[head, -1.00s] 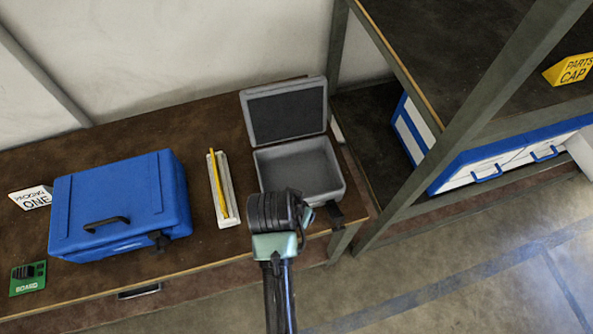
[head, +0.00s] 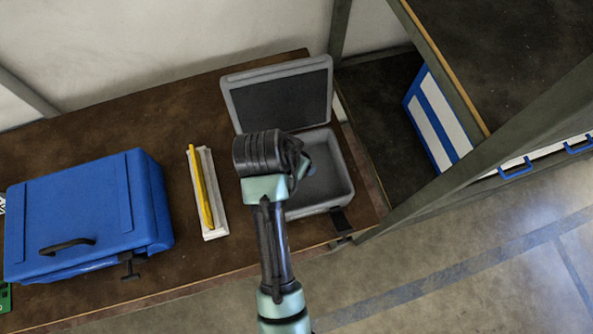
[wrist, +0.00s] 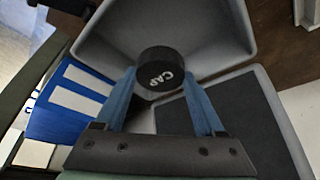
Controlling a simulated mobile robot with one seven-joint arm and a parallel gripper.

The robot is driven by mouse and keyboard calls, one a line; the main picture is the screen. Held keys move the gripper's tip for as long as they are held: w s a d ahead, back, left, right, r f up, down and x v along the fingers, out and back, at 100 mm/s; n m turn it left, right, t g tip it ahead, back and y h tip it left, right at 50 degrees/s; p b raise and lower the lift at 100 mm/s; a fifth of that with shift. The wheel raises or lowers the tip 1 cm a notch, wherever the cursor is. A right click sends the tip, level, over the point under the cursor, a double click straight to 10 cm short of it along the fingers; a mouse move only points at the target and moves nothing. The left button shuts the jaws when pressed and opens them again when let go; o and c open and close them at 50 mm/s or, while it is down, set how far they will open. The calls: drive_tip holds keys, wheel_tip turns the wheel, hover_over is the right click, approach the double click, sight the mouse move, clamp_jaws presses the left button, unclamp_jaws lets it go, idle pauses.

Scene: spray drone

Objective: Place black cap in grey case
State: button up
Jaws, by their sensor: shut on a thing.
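The black cap (wrist: 160,66), a short round piece with white CAP lettering, is between the two blue fingers of my gripper (wrist: 160,84) in the wrist view. The gripper is shut on it. The grey case (head: 322,205) stands open on the bench in the head view, its dark-lined lid (head: 280,95) raised at the back. My wrist is over the case's front left part and hides some of its inside; the cap is hidden there. In the wrist view the cap shows against the case's grey inner wall (wrist: 212,32). I cannot tell its height above the floor of the case.
A blue toolbox (head: 75,205) stands at the left of the bench (head: 185,265). A white tray (head: 216,222) with a yellow stick (head: 199,185) lies between toolbox and case. A metal rack post (head: 455,165) and a blue-and-white box (head: 435,122) are at the right.

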hover_over(296, 183)
wheel_tip(296, 183, down, 5)
drive_tip(key=shift+r, duration=0.15)
drive_tip(key=shift+f, duration=2.35)
drive_tip(key=shift+f, duration=0.1)
